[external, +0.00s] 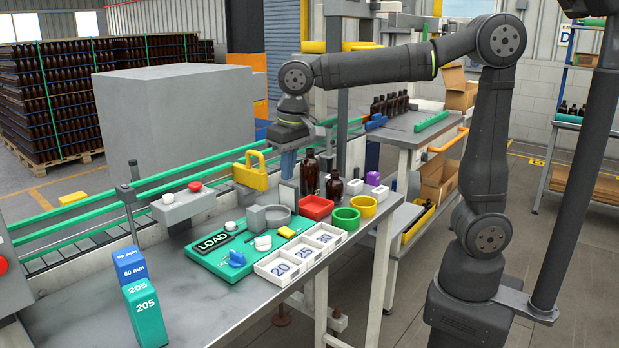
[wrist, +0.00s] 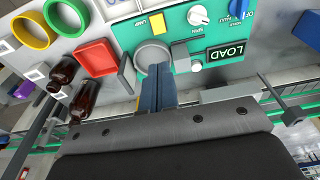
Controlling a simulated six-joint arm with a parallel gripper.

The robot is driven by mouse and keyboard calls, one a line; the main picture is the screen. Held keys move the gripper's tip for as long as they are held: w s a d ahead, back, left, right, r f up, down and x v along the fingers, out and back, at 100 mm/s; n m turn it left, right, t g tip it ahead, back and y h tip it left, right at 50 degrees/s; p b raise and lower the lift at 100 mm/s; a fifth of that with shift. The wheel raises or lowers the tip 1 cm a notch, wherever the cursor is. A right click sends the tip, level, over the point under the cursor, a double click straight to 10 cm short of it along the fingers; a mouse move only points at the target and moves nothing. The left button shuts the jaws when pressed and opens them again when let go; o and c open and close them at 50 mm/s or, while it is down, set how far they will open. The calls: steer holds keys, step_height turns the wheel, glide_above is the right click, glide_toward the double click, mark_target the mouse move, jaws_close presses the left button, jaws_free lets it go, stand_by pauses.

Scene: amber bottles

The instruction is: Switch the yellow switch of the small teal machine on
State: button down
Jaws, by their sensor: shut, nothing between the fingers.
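The small teal machine (external: 215,262) lies flat on the workbench, with a black LOAD plate, a white knob, a blue switch and a grey round cup on it. Its yellow switch (external: 287,232) is a small block near the right end. The wrist view shows the same teal machine (wrist: 183,62) and the yellow switch (wrist: 157,23) at the top, beside small lettering. I cannot tell its position. My gripper (external: 287,165) is shut and empty, pointing down above the bench behind the machine. In the wrist view its blue fingers (wrist: 157,92) overlap the cup's edge, apart from the yellow switch.
Two amber bottles (external: 310,175) stand close to the right of my gripper. A red tray (external: 316,207), green ring (external: 346,219) and yellow ring (external: 364,206) sit right of the machine. Numbered white bins (external: 290,268) lie in front. A yellow handled block (external: 250,172) stands behind.

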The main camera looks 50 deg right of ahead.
mark_target(283, 229)
steer(key=f, duration=0.4)
steer(key=w+f, duration=0.1)
steer(key=f, duration=0.4)
steer(key=w+f, duration=0.1)
steer(key=f, duration=0.3)
steer(key=shift+f, duration=0.2)
steer(key=shift+f+g, duration=0.25)
steer(key=shift+g, duration=0.05)
steer(key=shift+s+r, duration=0.15)
steer(key=shift+s, duration=0.6)
